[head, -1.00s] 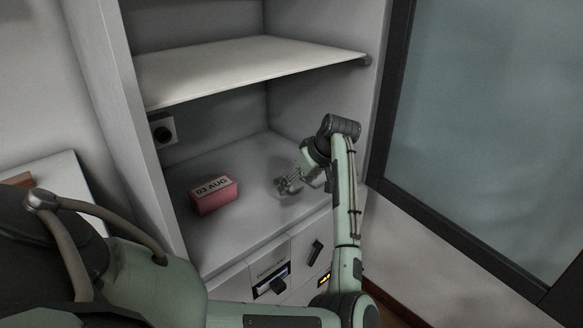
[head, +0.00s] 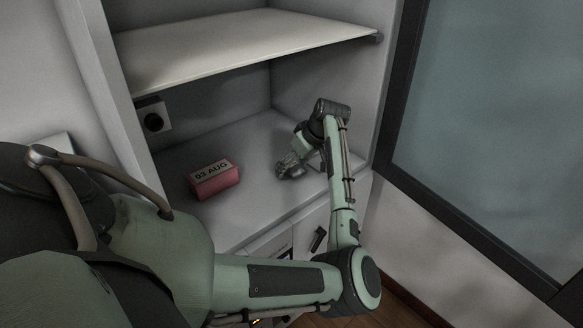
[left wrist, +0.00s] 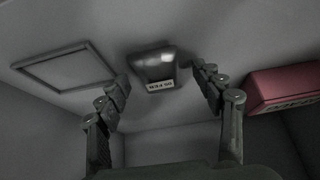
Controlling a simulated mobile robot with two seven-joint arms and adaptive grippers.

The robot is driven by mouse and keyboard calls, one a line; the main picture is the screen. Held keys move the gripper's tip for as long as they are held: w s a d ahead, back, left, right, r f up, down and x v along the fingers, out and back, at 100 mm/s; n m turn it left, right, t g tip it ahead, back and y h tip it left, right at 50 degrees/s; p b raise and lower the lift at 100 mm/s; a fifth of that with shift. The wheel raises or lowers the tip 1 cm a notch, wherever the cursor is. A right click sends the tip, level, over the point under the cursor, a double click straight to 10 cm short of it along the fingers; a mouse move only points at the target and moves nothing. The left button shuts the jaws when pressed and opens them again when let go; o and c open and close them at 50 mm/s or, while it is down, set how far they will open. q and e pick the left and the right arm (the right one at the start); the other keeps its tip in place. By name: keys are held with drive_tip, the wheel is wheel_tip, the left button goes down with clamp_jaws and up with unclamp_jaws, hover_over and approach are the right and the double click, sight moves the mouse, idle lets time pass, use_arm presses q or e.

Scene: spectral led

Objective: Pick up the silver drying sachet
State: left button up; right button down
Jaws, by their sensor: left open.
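The silver drying sachet (left wrist: 155,62) shows in the left wrist view as a dark grey, shiny packet with a small white printed label. It lies on the cabinet's light grey surface. My left gripper (left wrist: 160,78) is open and empty, with its two fingers spread on either side of the sachet in that view and no visible grip on it. In the head view the left gripper (head: 288,168) is low inside the cabinet, right of the pink box. I cannot make out the sachet there; the gripper and wrist may hide it. My right gripper is not in view.
A pink box (head: 216,183) labelled "03 AUG" sits left of the gripper; it also shows in the left wrist view (left wrist: 285,86). A shelf (head: 240,45) overhangs behind. The cabinet's side wall (head: 335,90) is close on the right.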

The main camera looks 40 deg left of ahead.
use_arm(q)
drive_tip(key=shift+a, duration=0.1)
drive_tip(key=shift+c, duration=0.5)
drive_tip(key=c, duration=1.1)
